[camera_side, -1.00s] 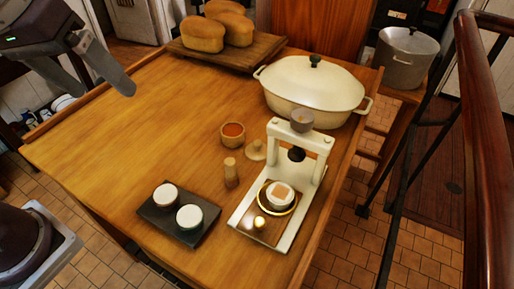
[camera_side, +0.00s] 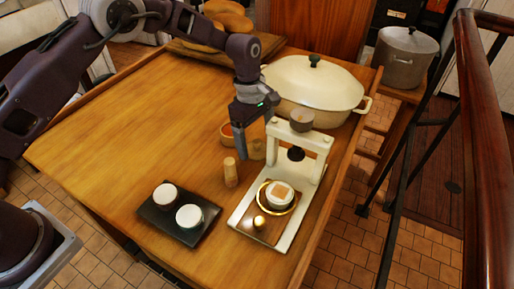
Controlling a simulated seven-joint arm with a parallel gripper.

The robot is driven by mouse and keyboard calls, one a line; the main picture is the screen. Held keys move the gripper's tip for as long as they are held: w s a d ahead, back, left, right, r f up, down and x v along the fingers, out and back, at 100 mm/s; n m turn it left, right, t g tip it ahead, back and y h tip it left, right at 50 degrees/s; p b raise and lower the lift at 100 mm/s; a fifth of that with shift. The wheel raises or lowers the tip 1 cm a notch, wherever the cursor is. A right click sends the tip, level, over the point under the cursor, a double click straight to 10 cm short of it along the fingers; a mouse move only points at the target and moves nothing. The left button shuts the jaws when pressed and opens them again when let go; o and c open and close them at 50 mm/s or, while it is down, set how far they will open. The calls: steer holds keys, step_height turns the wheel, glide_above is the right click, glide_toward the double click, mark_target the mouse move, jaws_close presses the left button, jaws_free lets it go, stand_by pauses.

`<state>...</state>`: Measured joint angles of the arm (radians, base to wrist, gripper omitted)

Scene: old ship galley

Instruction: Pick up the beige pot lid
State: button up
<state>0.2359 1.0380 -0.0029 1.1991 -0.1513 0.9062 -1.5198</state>
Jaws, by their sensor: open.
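I cannot tell whether the fingers touch the lid. A large cream casserole (camera_side: 310,92) behind it on the right has its own cream lid with a black knob.
A white press (camera_side: 310,150) stands close to the right of my gripper. A wooden shaker (camera_side: 230,172) stands in front, and a dark tray (camera_side: 150,215) holds two white-topped cups. Loaves on a board (camera_side: 185,47) are at the back. The table's left side is clear.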

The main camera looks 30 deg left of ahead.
mark_target(257, 141)
steer(key=shift+f, duration=0.8)
steer(key=c, duration=1.4)
steer(key=shift+c, duration=0.2)
steer(key=shift+r, duration=0.15)
step_height(257, 141, up, 17)
steer(key=shift+n, duration=0.3)
steer(key=a+f, duration=0.2)
steer(key=f, duration=0.1)
steer(key=a+f, duration=0.3)
steer(key=f, duration=0.1)
steer(key=a+f, duration=0.2)
steer(key=f, duration=0.2)
steer(key=shift+w+a+f, duration=0.1)
steer(key=shift+w+a, duration=0.15)
steer(key=shift+a, duration=0.15)
steer(key=shift+f, duration=0.6)
